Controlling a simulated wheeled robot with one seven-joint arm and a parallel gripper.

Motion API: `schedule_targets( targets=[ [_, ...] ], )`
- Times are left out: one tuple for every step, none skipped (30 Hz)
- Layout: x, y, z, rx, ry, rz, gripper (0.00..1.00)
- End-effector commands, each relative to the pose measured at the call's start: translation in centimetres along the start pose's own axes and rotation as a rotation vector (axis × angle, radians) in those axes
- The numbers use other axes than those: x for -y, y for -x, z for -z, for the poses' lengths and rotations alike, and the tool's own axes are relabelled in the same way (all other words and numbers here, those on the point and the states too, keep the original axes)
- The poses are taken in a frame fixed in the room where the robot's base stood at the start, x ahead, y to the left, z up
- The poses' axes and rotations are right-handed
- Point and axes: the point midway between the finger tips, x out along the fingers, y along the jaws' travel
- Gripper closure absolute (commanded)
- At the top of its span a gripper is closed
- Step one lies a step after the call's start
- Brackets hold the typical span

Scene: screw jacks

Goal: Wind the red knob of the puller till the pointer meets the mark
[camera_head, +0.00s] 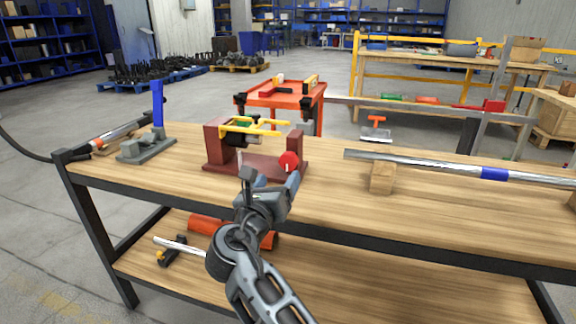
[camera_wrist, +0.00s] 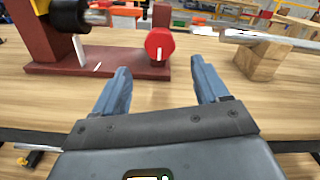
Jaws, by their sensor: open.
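The puller (camera_head: 240,165) is a dark red frame with a flat base and two uprights, standing on the wooden bench. Its red knob (camera_head: 289,161) sits on the right upright, facing me, with a white line on its face. In the wrist view the knob (camera_wrist: 159,44) is ahead of the fingers, slightly left of the middle between them. My gripper (camera_head: 271,180) is open and empty, with its blue fingers (camera_wrist: 162,85) apart and short of the knob. A yellow part (camera_head: 250,126) lies across the top of the puller. I cannot make out the pointer or mark clearly.
A grey jack with a blue handle (camera_head: 157,105) stands at the bench's left. A long metal bar (camera_head: 430,166) with a blue band rests on a wooden block (camera_head: 382,178) to the right. The bench top (camera_head: 330,215) in front is clear.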

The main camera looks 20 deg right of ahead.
Motion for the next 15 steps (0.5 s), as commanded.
schedule_targets(
  targets=[
    [0.0,-0.4,0.0,0.000,0.001,0.002,0.26],
    [0.0,-0.7,0.0,0.000,0.001,0.002,0.26],
    [0.0,-1.2,0.0,0.001,0.000,0.002,0.26],
    [0.0,-1.6,0.1,0.001,0.000,0.002,0.26],
    [0.0,-2.0,0.1,0.000,-0.001,0.002,0.26],
    [0.1,-2.7,0.1,0.000,-0.001,0.003,0.26],
    [0.0,-3.2,0.1,0.000,-0.001,0.003,0.26],
    [0.0,-3.7,0.1,0.001,-0.001,0.003,0.26],
    [0.0,-4.3,0.1,0.000,-0.001,0.003,0.26],
    [0.0,-4.8,0.1,0.000,-0.001,0.002,0.26],
    [0.0,-5.2,0.1,0.000,-0.001,0.001,0.26],
    [0.0,-5.7,0.1,0.001,-0.002,0.001,0.26],
    [0.0,-6.0,0.1,0.000,-0.002,0.001,0.26],
    [0.0,-6.4,0.1,0.000,-0.001,0.001,0.26],
    [0.0,-6.8,0.1,0.000,-0.002,0.001,0.26]
  ],
)
